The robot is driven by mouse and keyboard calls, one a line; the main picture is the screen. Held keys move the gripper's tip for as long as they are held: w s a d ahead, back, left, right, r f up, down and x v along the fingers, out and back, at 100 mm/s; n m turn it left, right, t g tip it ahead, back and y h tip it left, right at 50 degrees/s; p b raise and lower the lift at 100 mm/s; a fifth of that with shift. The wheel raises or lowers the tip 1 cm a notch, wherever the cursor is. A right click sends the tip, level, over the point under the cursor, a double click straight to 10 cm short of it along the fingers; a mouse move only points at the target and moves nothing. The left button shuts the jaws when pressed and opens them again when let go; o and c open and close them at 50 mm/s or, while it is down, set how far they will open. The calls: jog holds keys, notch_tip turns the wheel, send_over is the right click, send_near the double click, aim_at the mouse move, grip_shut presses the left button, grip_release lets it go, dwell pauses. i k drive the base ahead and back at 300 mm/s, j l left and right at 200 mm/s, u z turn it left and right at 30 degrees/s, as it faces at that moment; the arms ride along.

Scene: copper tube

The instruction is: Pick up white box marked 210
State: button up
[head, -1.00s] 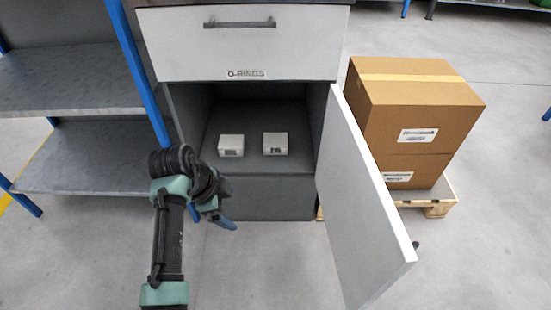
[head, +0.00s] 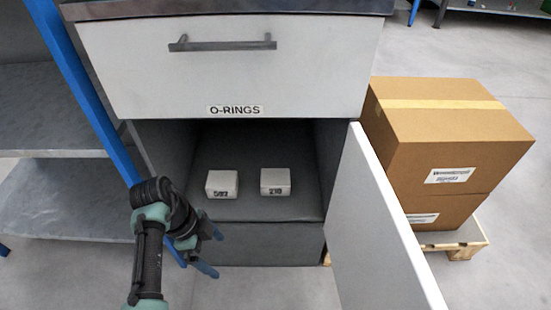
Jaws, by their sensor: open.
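The white box marked 210 (head: 275,181) sits on the dark shelf inside the open cabinet, on the right of two similar boxes. Its label faces me. A second white box (head: 221,183), with a dark marking that looks like 507, stands to its left with a gap between them. My gripper (head: 210,254) is in front of the cabinet's lower left side, outside the opening, below and left of both boxes. Its blue fingertips are apart and nothing is between them.
The cabinet door (head: 375,225) stands open on the right. A closed drawer labelled O-RINGS (head: 225,75) is above the opening. A blue post (head: 85,90) and grey shelves (head: 60,185) stand at left. Brown cartons (head: 445,135) rest on a pallet (head: 462,243) at right.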

aim_at(274, 181)
jog(key=i, duration=0.85)
